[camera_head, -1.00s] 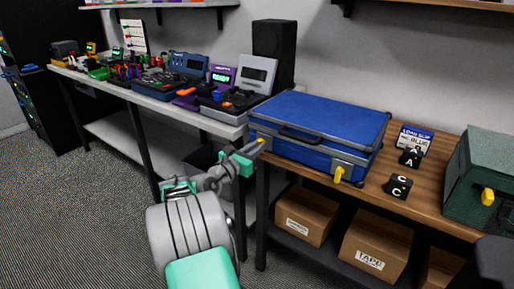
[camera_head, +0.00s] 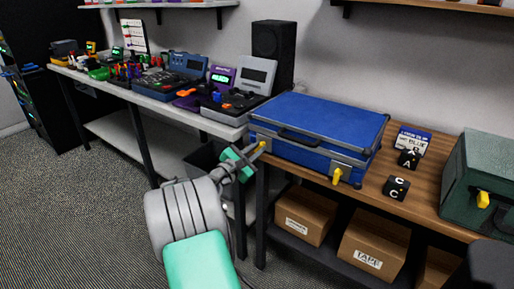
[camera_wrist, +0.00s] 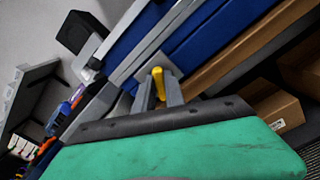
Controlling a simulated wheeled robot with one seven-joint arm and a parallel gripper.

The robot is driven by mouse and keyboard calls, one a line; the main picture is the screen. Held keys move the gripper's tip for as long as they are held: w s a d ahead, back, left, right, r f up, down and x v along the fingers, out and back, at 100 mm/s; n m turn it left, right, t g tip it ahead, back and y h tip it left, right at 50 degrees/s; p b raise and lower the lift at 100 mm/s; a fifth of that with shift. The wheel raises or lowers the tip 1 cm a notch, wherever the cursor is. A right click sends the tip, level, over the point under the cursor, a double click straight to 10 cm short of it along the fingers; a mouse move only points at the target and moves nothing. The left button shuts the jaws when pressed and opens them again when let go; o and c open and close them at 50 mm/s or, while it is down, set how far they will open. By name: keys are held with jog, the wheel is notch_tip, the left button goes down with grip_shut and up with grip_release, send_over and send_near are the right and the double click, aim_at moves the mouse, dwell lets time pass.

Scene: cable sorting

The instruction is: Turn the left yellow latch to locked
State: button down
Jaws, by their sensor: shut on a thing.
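The blue case (camera_head: 318,125) lies closed on the wooden bench, with a dark handle on its front. Its left yellow latch (camera_head: 262,145) is at the front left corner, partly hidden by my gripper (camera_head: 255,150). In the wrist view the left latch (camera_wrist: 157,72) shows between the fingertips of my gripper (camera_wrist: 160,92), which is shut on it. The right yellow latch (camera_head: 337,176) hangs down on the case's front right, apart from my gripper.
A green case (camera_head: 480,170) with a yellow latch stands at the right. Black letter blocks (camera_head: 397,188) and a sign (camera_head: 414,138) lie between the cases. Cardboard boxes (camera_head: 375,245) sit on the shelf below. A grey bench (camera_head: 200,115) with devices adjoins at left.

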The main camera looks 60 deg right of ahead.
jog(key=shift+s+f+m+b, duration=0.15)
jog(key=shift+m+b, duration=0.85)
jog(key=shift+m, duration=1.95)
jog(key=shift+f+m+b, duration=0.15)
jog(key=shift+m+b, duration=0.85)
jog(key=shift+m, duration=1.95)
jog(key=c, duration=1.4)
grip_release()
jog(key=w+a+p, duration=0.1)
jog(key=a, duration=0.6)
jog(key=shift+a, duration=0.4)
